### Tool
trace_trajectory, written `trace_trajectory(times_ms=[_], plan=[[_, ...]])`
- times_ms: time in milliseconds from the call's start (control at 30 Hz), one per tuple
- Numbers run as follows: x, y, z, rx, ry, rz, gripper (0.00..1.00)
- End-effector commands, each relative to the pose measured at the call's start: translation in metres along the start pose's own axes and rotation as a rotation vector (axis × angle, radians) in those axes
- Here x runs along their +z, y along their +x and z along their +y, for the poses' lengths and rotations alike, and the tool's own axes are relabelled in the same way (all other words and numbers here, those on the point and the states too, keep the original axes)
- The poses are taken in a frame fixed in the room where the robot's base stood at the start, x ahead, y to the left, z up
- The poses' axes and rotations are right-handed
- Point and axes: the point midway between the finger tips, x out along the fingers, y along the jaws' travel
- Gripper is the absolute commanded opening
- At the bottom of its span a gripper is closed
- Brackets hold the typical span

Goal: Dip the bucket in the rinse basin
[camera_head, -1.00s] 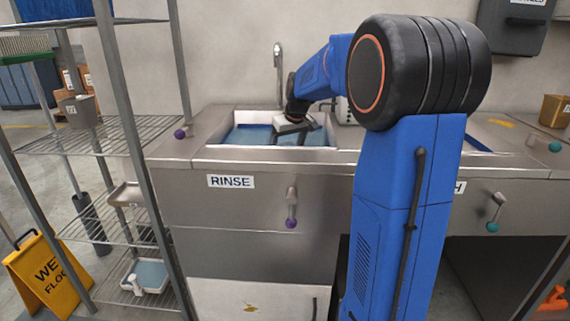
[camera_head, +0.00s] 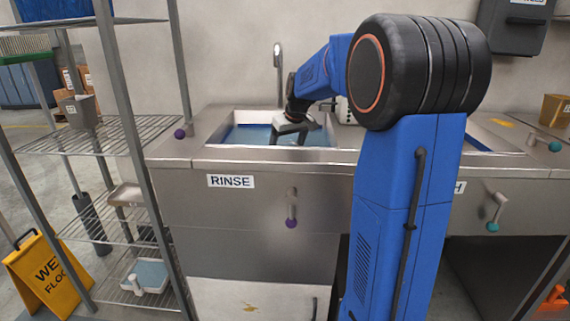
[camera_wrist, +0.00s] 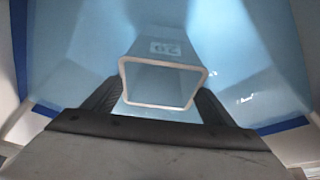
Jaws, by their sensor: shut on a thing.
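The rinse basin (camera_head: 225,139) is set into the steel counter above the RINSE label and holds blue water (camera_head: 250,135). My gripper (camera_head: 290,137) reaches down inside it, right of its middle; its fingertips are hidden in the head view. In the wrist view the fingers of my gripper (camera_wrist: 160,105) close on both sides of a pale blue bucket (camera_wrist: 170,62) with a white-edged, four-sided rim and a printed mark. Blue water fills the view around the bucket. How deep the bucket sits in it I cannot tell.
A tap (camera_head: 279,75) rises behind the basin. A purple-knobbed lever (camera_head: 291,208) is on the counter front. A wire shelf (camera_head: 90,142) stands close on the left, a yellow wet floor sign (camera_head: 45,272) beside it. A second basin (camera_head: 478,144) is partly hidden by my arm.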

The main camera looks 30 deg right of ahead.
Motion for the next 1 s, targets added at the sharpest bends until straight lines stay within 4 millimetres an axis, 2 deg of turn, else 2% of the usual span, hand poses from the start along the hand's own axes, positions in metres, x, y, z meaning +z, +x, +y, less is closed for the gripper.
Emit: trace_trajectory(times_ms=[167,1000], plan=[[-0.001,-0.003,0.0,0.0,0.0,0.002,0.24],[-0.024,-0.056,0.0,0.001,0.0,0.003,0.24]])
